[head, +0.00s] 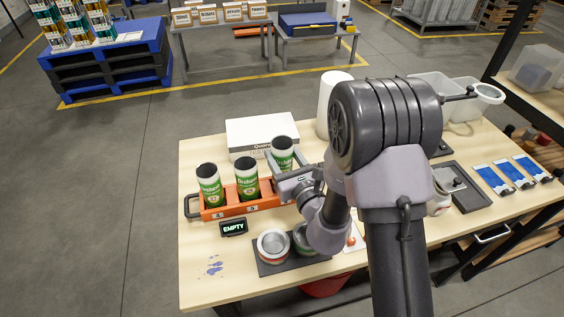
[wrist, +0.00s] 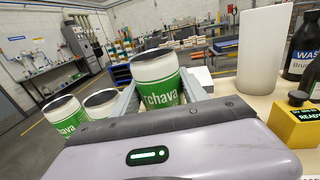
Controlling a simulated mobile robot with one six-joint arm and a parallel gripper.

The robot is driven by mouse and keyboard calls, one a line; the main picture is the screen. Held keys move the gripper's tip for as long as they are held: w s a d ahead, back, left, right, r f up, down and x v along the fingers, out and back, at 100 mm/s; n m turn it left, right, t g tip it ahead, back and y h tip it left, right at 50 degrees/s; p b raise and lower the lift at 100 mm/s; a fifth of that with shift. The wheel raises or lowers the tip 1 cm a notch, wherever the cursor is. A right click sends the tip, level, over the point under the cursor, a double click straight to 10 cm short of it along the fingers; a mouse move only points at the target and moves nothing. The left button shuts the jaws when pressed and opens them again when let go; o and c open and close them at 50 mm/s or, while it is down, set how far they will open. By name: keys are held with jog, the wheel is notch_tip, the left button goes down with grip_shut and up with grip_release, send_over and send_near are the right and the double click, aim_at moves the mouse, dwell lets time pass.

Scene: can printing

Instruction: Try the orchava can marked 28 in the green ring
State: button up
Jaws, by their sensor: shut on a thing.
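Three white and green orchava cans with dark tops show in the head view. My gripper (head: 282,162) is shut on the right one (head: 283,149), at the right end of the orange rack (head: 262,205). This held can (wrist: 157,78) stands between my fingers in the wrist view. The left can (head: 209,183) and the middle can (head: 246,177) stand in the rack. No number 28 is readable on any can. A ring with a greenish side (head: 303,238) sits on a dark mat (head: 268,268), partly hidden by my arm. A red-sided ring (head: 272,246) sits to its left.
A small display (head: 233,227) reads EMPTY in front of the rack. A white box (head: 262,133) stands behind the cans. A white cylinder (wrist: 262,50) and a yellow box (wrist: 297,122) stand right of the held can. The table's front left is mostly clear.

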aim_at(282, 142)
notch_tip(282, 142, up, 6)
jog(key=shift+f+p, duration=0.2)
jog(key=shift+p, duration=0.75)
jog(key=shift+r+p, duration=2.95)
jog(key=shift+r, duration=0.4)
